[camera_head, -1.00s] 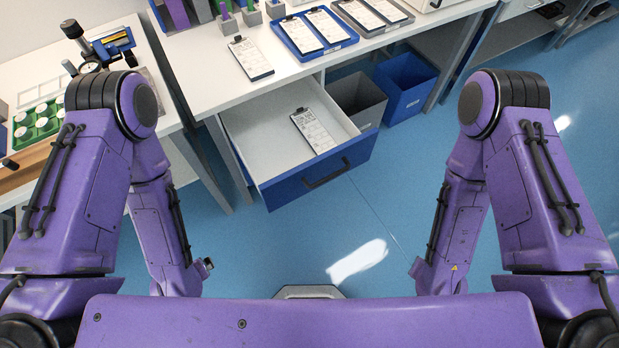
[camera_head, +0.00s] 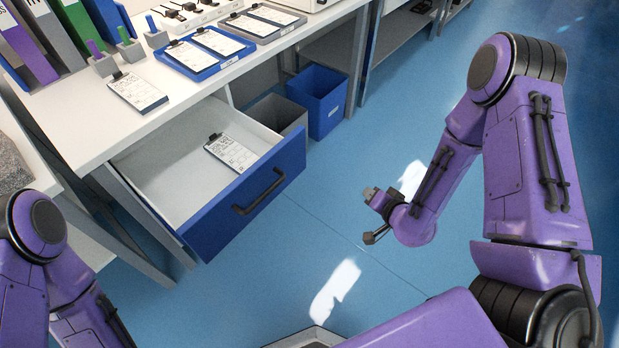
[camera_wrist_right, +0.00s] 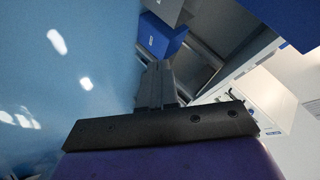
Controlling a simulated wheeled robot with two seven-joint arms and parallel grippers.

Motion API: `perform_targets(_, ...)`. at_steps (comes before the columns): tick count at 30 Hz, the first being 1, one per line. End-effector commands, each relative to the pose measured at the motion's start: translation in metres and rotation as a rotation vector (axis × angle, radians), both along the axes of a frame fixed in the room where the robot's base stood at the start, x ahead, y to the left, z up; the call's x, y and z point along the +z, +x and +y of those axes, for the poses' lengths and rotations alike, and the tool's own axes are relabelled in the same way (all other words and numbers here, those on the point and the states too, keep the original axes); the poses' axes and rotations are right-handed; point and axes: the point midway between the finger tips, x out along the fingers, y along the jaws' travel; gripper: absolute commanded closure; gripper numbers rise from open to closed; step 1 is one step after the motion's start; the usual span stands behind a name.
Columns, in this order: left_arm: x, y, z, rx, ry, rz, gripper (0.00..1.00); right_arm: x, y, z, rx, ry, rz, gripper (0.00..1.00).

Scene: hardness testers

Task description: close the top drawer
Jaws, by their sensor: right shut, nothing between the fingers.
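The top drawer (camera_head: 213,221) is pulled out from under the white table, with a blue front and a dark bar handle (camera_head: 259,192). A clipboard with a printed sheet (camera_head: 231,151) lies inside it. My right gripper (camera_head: 369,192) is shut and empty, held above the floor to the right of the drawer front and apart from it. In the right wrist view its fingers (camera_wrist_right: 155,85) show pressed together. My left arm shows at the lower left, but its gripper is out of view.
A blue bin (camera_head: 319,100) and a grey bin (camera_head: 279,118) stand under the table behind the drawer. The white table (camera_head: 100,115) carries clipboards, a blue tray (camera_head: 205,52) and binders. The blue floor in front of the drawer is clear.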

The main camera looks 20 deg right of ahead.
Motion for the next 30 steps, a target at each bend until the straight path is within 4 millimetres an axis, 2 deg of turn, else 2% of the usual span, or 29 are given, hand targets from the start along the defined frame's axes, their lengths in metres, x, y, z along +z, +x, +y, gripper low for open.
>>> perform_targets(1, -0.039, 0.000, 0.000, 0.000, 0.000, 0.000, 0.00, -0.014, 0.022, -0.002, 0.016, 0.102, -0.127, 1.00)
perform_targets(3, -0.053, 0.000, 0.000, 0.000, 0.000, 0.000, 0.00, 0.004, 0.040, 0.001, 0.075, 0.259, -0.273, 1.00)
perform_targets(5, -0.057, 0.000, 0.000, 0.000, 0.000, 0.000, 0.00, 0.021, 0.046, 0.007, 0.138, 0.393, -0.355, 1.00)
perform_targets(8, -0.049, 0.000, 0.000, 0.000, 0.000, 0.000, 0.00, 0.047, 0.041, 0.022, 0.246, 0.593, -0.398, 1.00)
perform_targets(12, -0.048, 0.000, 0.000, 0.000, 0.001, -0.001, 0.00, 0.063, 0.034, 0.040, 0.316, 0.801, -0.380, 1.00)
perform_targets(17, -0.049, 0.000, 0.000, 0.000, 0.001, -0.001, 0.00, 0.062, 0.044, 0.045, 0.301, 0.835, -0.370, 1.00)
perform_targets(30, -0.050, 0.000, 0.000, 0.000, 0.000, 0.000, 0.00, 0.061, 0.124, 0.092, 0.301, 0.831, -0.369, 1.00)
